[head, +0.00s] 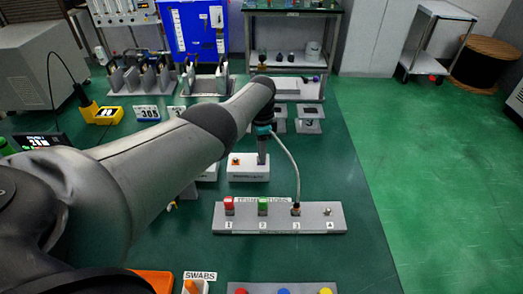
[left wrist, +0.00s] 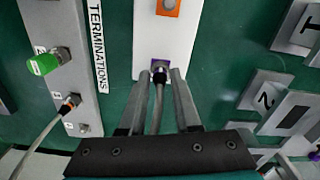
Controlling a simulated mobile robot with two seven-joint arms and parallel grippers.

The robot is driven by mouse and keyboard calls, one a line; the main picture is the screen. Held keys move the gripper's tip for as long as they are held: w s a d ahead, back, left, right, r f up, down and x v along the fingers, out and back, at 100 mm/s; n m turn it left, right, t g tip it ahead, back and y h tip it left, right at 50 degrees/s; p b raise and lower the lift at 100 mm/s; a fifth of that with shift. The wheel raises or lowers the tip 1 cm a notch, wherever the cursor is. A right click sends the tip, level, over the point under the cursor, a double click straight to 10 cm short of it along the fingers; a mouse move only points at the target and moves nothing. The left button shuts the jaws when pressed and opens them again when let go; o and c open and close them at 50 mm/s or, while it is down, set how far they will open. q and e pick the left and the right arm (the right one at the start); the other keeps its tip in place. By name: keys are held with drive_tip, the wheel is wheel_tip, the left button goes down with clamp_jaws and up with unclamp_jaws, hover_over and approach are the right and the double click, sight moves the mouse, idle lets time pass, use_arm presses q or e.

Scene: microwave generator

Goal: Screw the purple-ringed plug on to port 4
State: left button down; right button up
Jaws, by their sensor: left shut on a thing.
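My left gripper (head: 262,163) is over the white box (head: 248,175) behind the port strip. In the left wrist view its fingers (left wrist: 161,78) are shut on a dark cable plug (left wrist: 160,70), which sits at a purple square on the white box (left wrist: 165,40). A grey cable runs back from the plug between the fingers. The grey port strip (head: 275,227) has ports 1 to 4: a red cap (head: 229,203) on 1, a green cap (head: 263,203) on 2, a cable connector (head: 296,209) on 3. Port 4 (head: 328,212) is bare. My right gripper is not in view.
A grey cable (head: 293,165) arches from port 3 up toward my left wrist. A swabs box (head: 196,284) and another strip with coloured caps (head: 284,289) stand in front. Grey numbered stands (head: 309,119) are behind. Green table is clear right of the port strip.

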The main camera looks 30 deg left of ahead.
use_arm(q)
drive_tip(key=n, duration=0.5)
drive_tip(key=shift+n, duration=0.3)
drive_tip(key=n, duration=0.5)
drive_tip(key=shift+n, duration=0.3)
drive_tip(key=c, duration=0.6)
unclamp_jaws()
drive_tip(key=shift+r, duration=0.1)
